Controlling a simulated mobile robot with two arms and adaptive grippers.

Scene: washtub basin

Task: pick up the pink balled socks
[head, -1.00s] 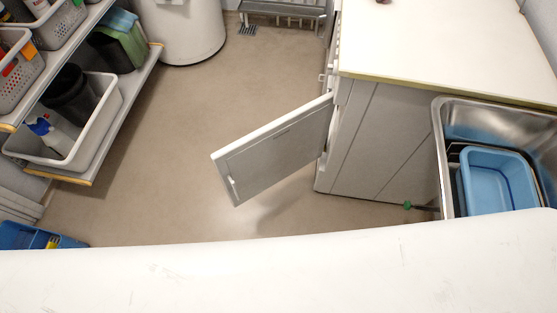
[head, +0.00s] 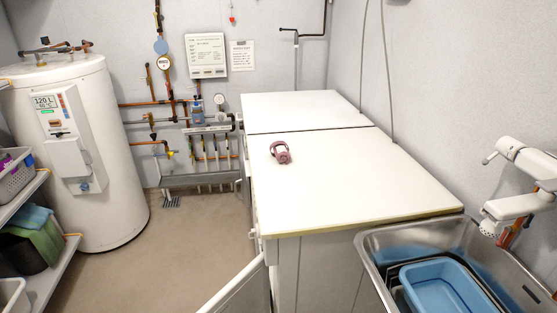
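A small mauve-pink bundle (head: 282,156) lies on the white worktop (head: 345,185), left of its middle and near the left edge. It has a rounded front part and a loop-like upper part. It looks like the pink balled socks, though it is small and its details are hard to make out. Nothing touches it. Neither of my grippers is in view.
A steel basin (head: 372,246) holding a blue tub (head: 440,266) is at lower right, beneath a white tap-like fixture (head: 520,205). A cabinet door (head: 240,290) stands open at the worktop's front left. A boiler (head: 105,185) and shelves (head: 48,275) stand left, with clear floor (head: 170,262) between.

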